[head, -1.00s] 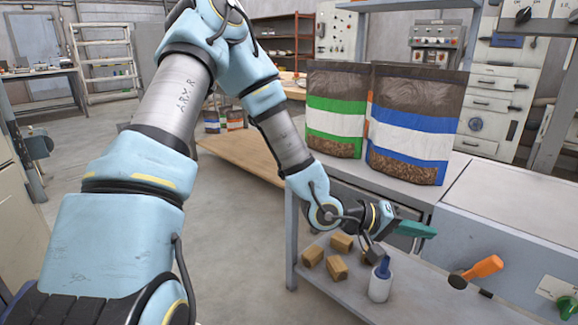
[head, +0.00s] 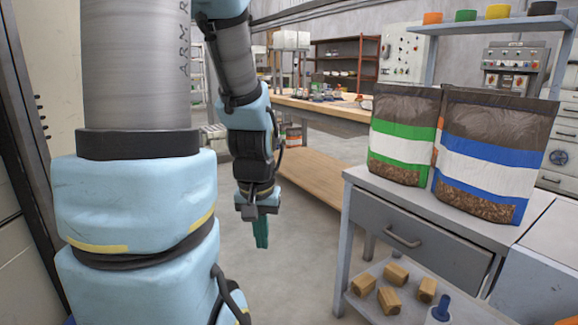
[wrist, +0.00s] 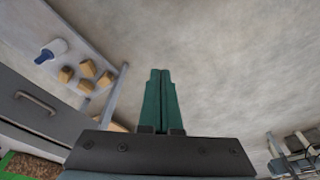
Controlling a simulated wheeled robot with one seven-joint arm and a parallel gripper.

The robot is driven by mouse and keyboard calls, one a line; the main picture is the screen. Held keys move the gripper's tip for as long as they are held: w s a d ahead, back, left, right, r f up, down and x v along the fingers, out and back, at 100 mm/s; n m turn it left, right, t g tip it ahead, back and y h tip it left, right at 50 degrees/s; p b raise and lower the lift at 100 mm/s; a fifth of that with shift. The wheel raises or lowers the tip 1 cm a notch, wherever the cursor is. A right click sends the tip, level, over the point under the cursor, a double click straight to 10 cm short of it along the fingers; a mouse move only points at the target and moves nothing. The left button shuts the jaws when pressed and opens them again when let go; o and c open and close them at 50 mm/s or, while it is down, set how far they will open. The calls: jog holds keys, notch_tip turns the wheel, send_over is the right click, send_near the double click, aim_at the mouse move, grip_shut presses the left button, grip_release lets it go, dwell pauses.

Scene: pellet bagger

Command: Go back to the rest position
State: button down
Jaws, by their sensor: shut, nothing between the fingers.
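My gripper (head: 261,232) hangs pointing down in the head view, over the open floor to the left of the grey cabinet. Its green fingers are shut together with nothing between them. In the wrist view the closed fingers (wrist: 160,98) point over bare floor. My arm is folded close in front of the head camera and hides much of the left side.
A grey cabinet (head: 365,220) stands at right, with two pellet bags, one green-striped (head: 402,135) and one blue-striped (head: 490,155), on top. A wooden workbench (head: 320,112) is behind. Floor between is clear.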

notch_tip(320, 180, up, 20)
jog(key=s+a+p, duration=0.1)
jog(key=p, duration=1.8)
